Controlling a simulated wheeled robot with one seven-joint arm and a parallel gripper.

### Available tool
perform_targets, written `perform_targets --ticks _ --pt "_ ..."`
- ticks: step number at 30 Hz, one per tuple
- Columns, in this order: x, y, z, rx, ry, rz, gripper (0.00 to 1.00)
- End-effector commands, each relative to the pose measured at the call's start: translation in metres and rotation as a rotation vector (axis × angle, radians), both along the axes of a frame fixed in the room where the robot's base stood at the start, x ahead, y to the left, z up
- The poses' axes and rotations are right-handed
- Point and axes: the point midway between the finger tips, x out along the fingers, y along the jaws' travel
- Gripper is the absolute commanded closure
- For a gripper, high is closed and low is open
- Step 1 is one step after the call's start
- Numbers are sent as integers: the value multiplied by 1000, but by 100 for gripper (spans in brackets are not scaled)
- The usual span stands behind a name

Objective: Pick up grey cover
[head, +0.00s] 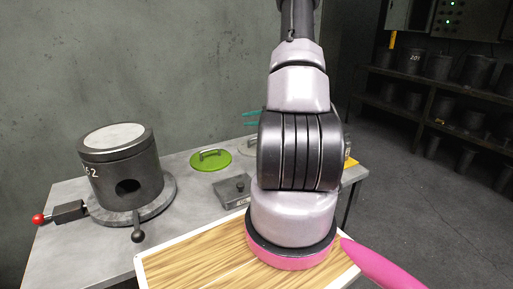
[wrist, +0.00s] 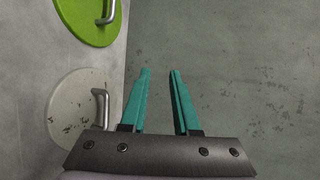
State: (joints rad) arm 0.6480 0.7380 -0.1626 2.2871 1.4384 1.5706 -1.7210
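The grey cover (wrist: 66,112) is a round, speckled disc with a metal bar handle (wrist: 100,108). In the wrist view it lies on the light grey table at the left, beside my gripper (wrist: 160,72). My gripper's two teal fingers are apart, with nothing between them. They point over the grey surface beyond the table edge, to the right of the cover's handle. In the head view only the teal fingertips (head: 250,118) show past my arm.
A green cover (head: 211,160) with a handle lies on the table (head: 190,198), also seen in the wrist view (wrist: 85,30). A dark cylindrical vessel (head: 122,175) stands at left. A small dark block (head: 232,189) sits near my arm. Shelves (head: 440,90) stand at right.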

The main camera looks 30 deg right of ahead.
Motion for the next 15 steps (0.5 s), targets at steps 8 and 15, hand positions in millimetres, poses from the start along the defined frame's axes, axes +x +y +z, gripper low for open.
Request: perform_targets --ticks 8,15 --pt "-30 -82 -88 -82 5 -269 70" --pt "-10 -88 -106 -101 5 -299 70"
